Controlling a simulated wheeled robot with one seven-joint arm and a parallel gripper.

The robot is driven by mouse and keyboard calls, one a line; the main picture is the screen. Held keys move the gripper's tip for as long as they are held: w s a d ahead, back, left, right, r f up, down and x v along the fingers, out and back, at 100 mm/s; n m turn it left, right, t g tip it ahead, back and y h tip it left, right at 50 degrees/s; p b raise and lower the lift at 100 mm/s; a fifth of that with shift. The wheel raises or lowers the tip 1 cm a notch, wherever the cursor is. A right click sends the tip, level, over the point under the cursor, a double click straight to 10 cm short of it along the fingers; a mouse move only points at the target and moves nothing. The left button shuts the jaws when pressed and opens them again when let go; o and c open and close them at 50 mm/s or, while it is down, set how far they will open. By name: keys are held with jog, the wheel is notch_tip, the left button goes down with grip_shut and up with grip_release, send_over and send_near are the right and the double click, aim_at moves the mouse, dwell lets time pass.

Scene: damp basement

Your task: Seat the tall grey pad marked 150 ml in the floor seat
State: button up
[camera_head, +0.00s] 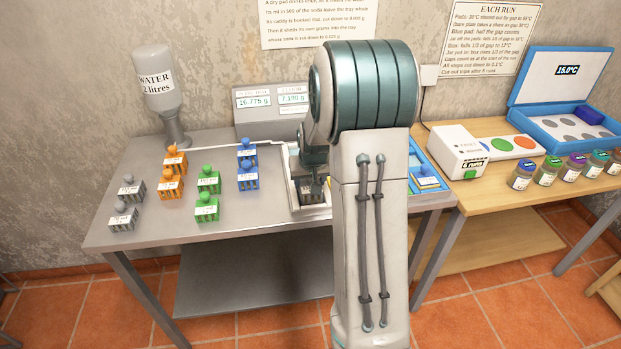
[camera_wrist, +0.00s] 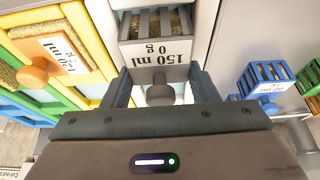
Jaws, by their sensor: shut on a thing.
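The tall grey pad (camera_wrist: 155,48), its label reading 150 ml and 0 g, is a slatted caddy with a round grey knob. In the wrist view my gripper (camera_wrist: 160,85) has its two fingers on either side of the knob end and is shut on the pad. In the head view the pad (camera_head: 311,190) is partly hidden under my gripper (camera_head: 313,178), within a white-rimmed bay (camera_head: 310,211) on the grey table. Its underside is hidden, so I cannot tell whether it touches the bay floor. I cannot make out the floor seat.
In the wrist view an orange-knobbed pad (camera_wrist: 50,55) sits close at left, and a blue caddy (camera_wrist: 263,82) stands at right. Orange (camera_head: 170,185), green (camera_head: 207,208) and grey (camera_head: 123,217) caddies stand on the table. The scale display (camera_head: 270,98) is behind. My arm hides the table's right part.

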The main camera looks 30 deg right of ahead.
jog(key=shift+f, duration=0.1)
jog(key=o, duration=0.9)
jog(key=shift+o, duration=0.2)
